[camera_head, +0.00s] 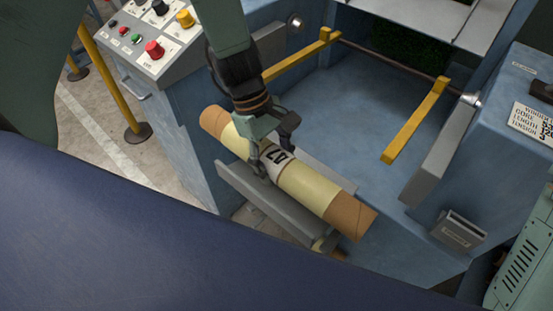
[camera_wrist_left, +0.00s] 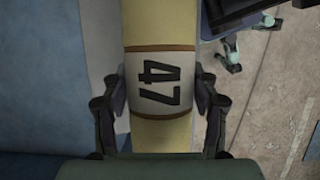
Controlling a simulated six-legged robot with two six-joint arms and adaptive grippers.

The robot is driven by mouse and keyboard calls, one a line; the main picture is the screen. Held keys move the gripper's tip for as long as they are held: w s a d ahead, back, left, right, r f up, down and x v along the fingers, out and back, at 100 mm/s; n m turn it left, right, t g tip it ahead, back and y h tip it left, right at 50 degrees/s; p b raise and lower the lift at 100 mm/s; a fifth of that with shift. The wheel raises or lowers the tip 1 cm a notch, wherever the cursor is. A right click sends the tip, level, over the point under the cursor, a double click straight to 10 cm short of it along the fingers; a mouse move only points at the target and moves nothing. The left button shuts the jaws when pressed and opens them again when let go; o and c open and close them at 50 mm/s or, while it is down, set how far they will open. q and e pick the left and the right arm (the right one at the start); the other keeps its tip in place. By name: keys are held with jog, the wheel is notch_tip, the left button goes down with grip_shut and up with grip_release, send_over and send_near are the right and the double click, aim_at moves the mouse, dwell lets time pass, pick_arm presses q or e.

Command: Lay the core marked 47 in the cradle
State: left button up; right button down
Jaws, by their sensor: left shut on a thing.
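The core (camera_head: 306,184) is a pale yellow tube with brown ends and a white band marked 47. It lies slantwise along the grey cradle (camera_head: 262,202), between or just above its two side plates. I cannot tell whether it touches them. My left gripper (camera_head: 272,154) is shut on the core around the marked band, from above. In the left wrist view the core (camera_wrist_left: 160,22) runs up the picture, with a finger of my left gripper (camera_wrist_left: 162,108) on each side and the 47 plain to read. The cradle's bottom is hidden under the core. My right gripper is not in view.
A control panel (camera_head: 152,38) with coloured knobs stands at the upper left. Yellow arms (camera_head: 415,120) on the blue machine (camera_head: 350,110) rise behind the cradle. A grey box (camera_head: 459,231) is at the right. A yellow post (camera_head: 108,80) stands on the floor at the left.

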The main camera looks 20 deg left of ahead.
pick_arm(q)
jog(key=shift+r, duration=0.1)
jog(key=shift+w+a+f+b, duration=0.15)
jog(key=shift+w+f+b, duration=0.1)
jog(key=shift+f, duration=0.35)
jog(key=shift+w+a+f+b, duration=0.15)
jog(key=shift+f+b, duration=0.1)
jog(key=shift+f, duration=0.35)
jog(key=shift+w+d+f+b, duration=0.2)
jog(key=shift+d+f+b, duration=0.1)
jog(key=shift+f, duration=0.15)
jog(key=shift+w+d+f+b, duration=0.15)
jog(key=shift+f+b, duration=0.1)
jog(key=shift+f, duration=0.2)
jog(key=shift+w+f+b, duration=0.25)
jog(key=shift+f+b, duration=0.1)
jog(key=shift+f, duration=0.3)
jog(key=shift+w+f+b, duration=0.25)
jog(key=shift+f+b, duration=0.05)
jog(key=shift+f, duration=0.35)
jog(key=shift+w+d+f+b, duration=0.15)
jog(key=shift+f+b, duration=0.1)
jog(key=shift+f, duration=0.15)
jog(key=shift+w+d+f+b, duration=0.1)
jog(key=shift+w+f+b, duration=0.1)
jog(key=shift+f, duration=0.2)
jog(key=shift+w+f, duration=0.15)
jog(key=shift+f, duration=0.2)
jog(key=o, duration=1.6)
